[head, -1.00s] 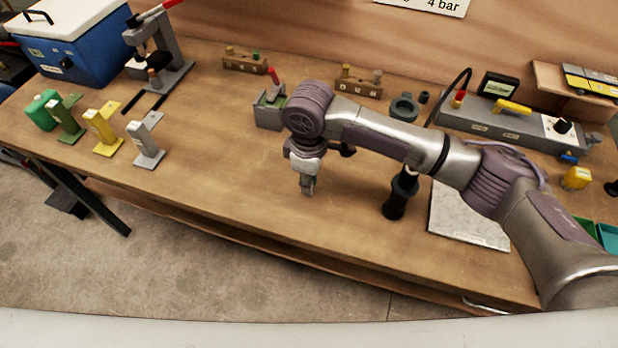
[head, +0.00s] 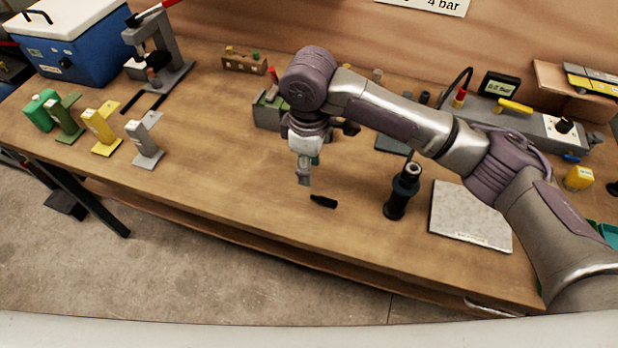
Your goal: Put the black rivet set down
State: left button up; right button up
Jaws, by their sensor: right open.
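A small black piece, which looks like the black rivet set (head: 323,201), lies on its side on the wooden bench top (head: 230,190), near the bench's front half. My right gripper (head: 304,180) points down just above and slightly left of it. The gripper is open and apart from the black piece, with nothing seen between its fingers. My left gripper is not in the head view.
A black upright tool (head: 400,192) stands right of the black piece, beside a pale flat plate (head: 470,217). Green, yellow and grey brackets (head: 100,128) stand at the left. A wooden block (head: 244,62) is at the back. Bench between is clear.

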notch_tip(320, 180, up, 7)
jog(key=shift+b, duration=0.35)
jog(key=shift+f, duration=0.15)
